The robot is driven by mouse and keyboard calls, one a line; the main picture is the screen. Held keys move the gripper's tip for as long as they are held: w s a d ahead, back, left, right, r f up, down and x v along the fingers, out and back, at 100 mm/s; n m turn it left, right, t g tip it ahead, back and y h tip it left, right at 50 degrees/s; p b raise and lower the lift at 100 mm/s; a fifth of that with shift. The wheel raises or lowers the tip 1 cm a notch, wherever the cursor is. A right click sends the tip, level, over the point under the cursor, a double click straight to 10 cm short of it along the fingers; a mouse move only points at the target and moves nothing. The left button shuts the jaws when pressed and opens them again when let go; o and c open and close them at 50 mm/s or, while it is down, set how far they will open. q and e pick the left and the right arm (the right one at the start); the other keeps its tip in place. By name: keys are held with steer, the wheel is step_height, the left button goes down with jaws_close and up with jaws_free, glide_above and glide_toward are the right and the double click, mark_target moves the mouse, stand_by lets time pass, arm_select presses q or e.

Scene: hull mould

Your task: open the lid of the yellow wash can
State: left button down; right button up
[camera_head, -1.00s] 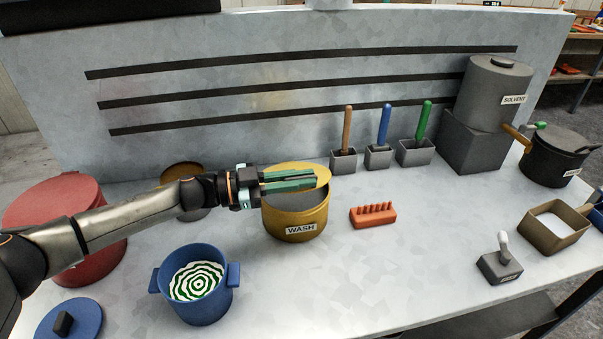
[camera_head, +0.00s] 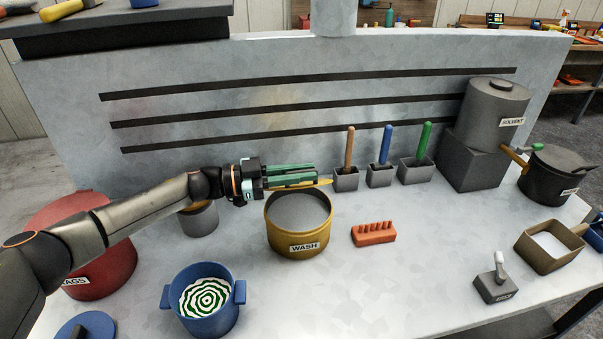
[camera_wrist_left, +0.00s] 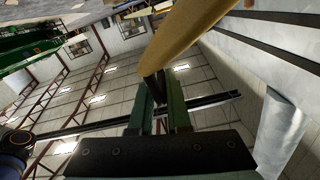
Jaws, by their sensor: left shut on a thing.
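The yellow wash can (camera_head: 298,243), labelled WASH, stands on the bench with its top uncovered and grey inside showing. Its yellow lid (camera_head: 308,185) is up at the can's back rim, seen almost edge-on. I cannot tell whether it touches the rim. My left gripper (camera_head: 292,175) is above the can's back edge, shut on the lid. In the left wrist view, the green fingers (camera_wrist_left: 160,108) hold a dark part under the yellow lid (camera_wrist_left: 185,40). My right gripper is not in view.
A blue pot (camera_head: 205,310) and a red RAGS can (camera_head: 100,260) stand left of the wash can. An orange rack (camera_head: 374,235) is at its right. Small grey holders with brushes (camera_head: 381,175) stand behind. A grey panel (camera_head: 230,75) rises at the back.

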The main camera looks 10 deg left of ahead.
arm_select(q)
steer(key=shift+w+a, duration=0.1)
steer(key=c, duration=0.9)
jaws_free()
steer(key=b+v, duration=0.1)
steer(key=v, duration=1.1)
steer(key=shift+a+b, duration=0.2)
steer(key=shift+b, duration=0.15)
